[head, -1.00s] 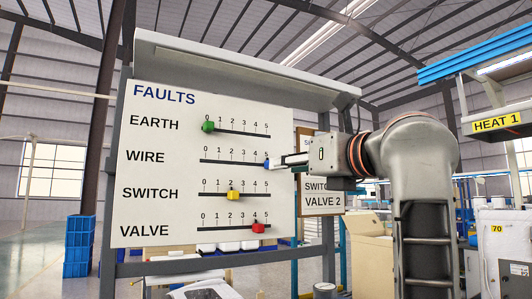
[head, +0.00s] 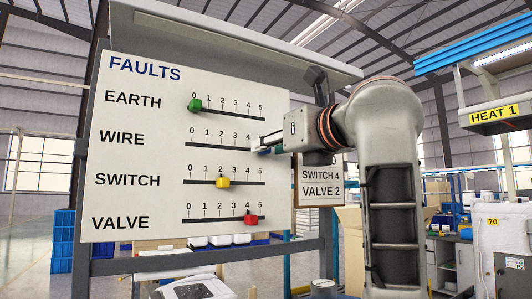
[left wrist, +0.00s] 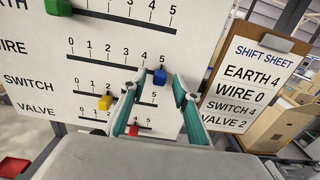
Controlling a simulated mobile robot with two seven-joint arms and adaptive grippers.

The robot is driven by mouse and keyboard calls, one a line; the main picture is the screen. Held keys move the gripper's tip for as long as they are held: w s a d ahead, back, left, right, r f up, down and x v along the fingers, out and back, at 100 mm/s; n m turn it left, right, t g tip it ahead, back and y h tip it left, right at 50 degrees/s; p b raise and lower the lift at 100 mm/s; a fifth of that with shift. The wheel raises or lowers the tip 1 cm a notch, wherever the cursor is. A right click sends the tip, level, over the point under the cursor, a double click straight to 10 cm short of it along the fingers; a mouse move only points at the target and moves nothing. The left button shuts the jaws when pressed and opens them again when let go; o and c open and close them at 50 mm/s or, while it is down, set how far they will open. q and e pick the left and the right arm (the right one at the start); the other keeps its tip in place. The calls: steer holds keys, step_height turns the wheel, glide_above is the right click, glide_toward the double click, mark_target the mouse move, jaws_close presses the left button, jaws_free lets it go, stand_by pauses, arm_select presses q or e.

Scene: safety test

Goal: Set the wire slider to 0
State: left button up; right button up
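The faults board (head: 125,150) fills the left of the head view. The blue wire knob (head: 264,151) is at the right end of the wire track (head: 222,147), by the 5; it also shows in the left wrist view (left wrist: 160,76). My left gripper (head: 266,143) reaches it from the right of the head view. In the left wrist view, its two fingers (left wrist: 158,82) are apart, with the knob showing between the tips. I cannot tell whether a finger touches it. My right gripper is not in view.
The green earth knob (head: 195,105) is by 0, the yellow switch knob (head: 223,182) by 2, the red valve knob (head: 250,219) by 4. The shift sheet (left wrist: 247,85) right of the board reads EARTH 4, WIRE 0, SWITCH 4, VALVE 2. A hood (head: 230,38) overhangs the board.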

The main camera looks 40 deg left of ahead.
arm_select(q)
steer(key=shift+w+a, duration=0.2)
steer(key=shift+a, duration=0.35)
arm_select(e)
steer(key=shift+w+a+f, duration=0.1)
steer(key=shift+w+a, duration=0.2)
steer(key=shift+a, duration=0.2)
arm_select(q)
jaws_close()
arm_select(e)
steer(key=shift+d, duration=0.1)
arm_select(q)
steer(key=shift+s, duration=0.1)
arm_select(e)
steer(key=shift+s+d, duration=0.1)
